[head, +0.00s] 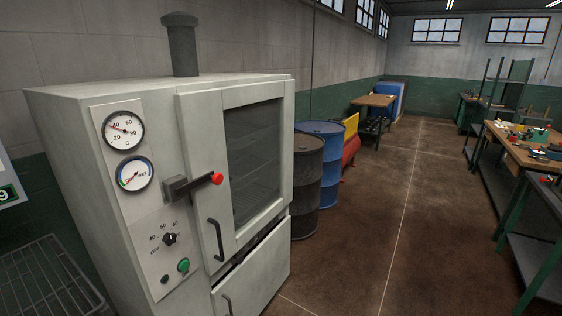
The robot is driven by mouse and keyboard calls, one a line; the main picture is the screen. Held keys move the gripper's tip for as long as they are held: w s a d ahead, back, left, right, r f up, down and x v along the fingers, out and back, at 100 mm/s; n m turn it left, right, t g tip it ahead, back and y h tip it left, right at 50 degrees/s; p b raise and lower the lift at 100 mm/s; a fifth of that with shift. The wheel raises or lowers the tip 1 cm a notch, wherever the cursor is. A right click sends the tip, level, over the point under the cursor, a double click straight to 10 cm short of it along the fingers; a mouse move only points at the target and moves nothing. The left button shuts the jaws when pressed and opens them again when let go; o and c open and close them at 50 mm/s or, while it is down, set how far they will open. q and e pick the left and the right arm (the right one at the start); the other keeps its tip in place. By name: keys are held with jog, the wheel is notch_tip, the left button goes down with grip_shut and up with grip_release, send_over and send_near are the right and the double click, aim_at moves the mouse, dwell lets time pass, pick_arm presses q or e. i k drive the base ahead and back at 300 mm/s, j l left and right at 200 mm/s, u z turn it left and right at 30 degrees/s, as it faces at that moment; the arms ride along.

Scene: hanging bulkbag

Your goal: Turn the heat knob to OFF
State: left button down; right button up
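The heat knob (169,239) is a small black dial low on the control panel (148,215) of a pale grey oven cabinet (70,190) at the left. Small labels stand around it, with 40, 60 and 80 above and what looks like OFF at its lower left. The knob is too small to tell for sure where it points. Above it are a temperature gauge (123,130) with a red needle and a second round gauge (135,174). Neither of my grippers shows in the head view.
A latch lever with a red tip (217,178) and a door handle (216,240) stick out near the panel. A green button (183,265) sits below the knob. A wire rack (45,280) stands left, drums (307,185) behind, workbenches (530,150) right. The floor between is clear.

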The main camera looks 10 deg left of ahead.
aim_at(170, 239)
jog(key=u, duration=1.25)
